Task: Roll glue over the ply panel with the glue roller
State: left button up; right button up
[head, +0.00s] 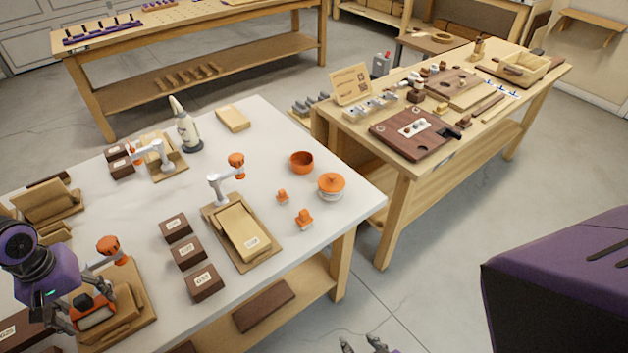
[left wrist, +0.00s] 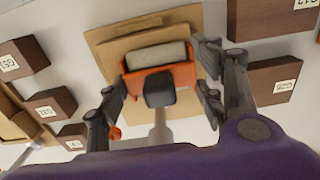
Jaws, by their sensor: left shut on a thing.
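In the left wrist view the glue roller (left wrist: 160,76) shows a pale cylinder, an orange frame and a dark block between my left gripper's fingers (left wrist: 163,92). The tan ply panel (head: 124,303) lies on a wider board beneath the roller; in the left wrist view the panel (left wrist: 140,40) extends past the cylinder. I cannot tell whether the cylinder touches it. My right gripper (head: 363,346) shows only fingertips, spread apart and empty, at the bottom edge.
A white arm with an orange knob (head: 107,245) stands beside the panel. Dark labelled blocks (head: 188,251) and another board station (head: 241,233) lie to the right. The white tabletop (head: 120,205) has clear patches between.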

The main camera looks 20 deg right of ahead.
aim_at(102, 304)
pick_arm(q)
jog(key=shift+w+a, duration=0.15)
jog(key=shift+w, duration=0.4)
pick_arm(e)
jog(key=shift+f, duration=0.2)
pick_arm(q)
jog(key=shift+r, duration=0.1)
pick_arm(e)
jog(key=shift+r, duration=0.15)
pick_arm(q)
jog(key=shift+w+d, duration=0.2)
jog(key=shift+d, duration=0.55)
jog(key=shift+w+d+p, duration=0.15)
jog(key=shift+d+p, duration=0.25)
jog(key=shift+d, duration=0.35)
pick_arm(e)
jog(key=shift+w+r, duration=0.65)
jog(key=shift+r, duration=0.15)
pick_arm(q)
jog(key=shift+s+d+p, duration=0.2)
jog(key=shift+s+p, duration=0.4)
jog(key=shift+s, duration=0.65)
pick_arm(e)
jog(key=shift+w+r+t, duration=0.5)
jog(key=shift+w+r, duration=0.75)
jog(key=shift+r, duration=0.2)
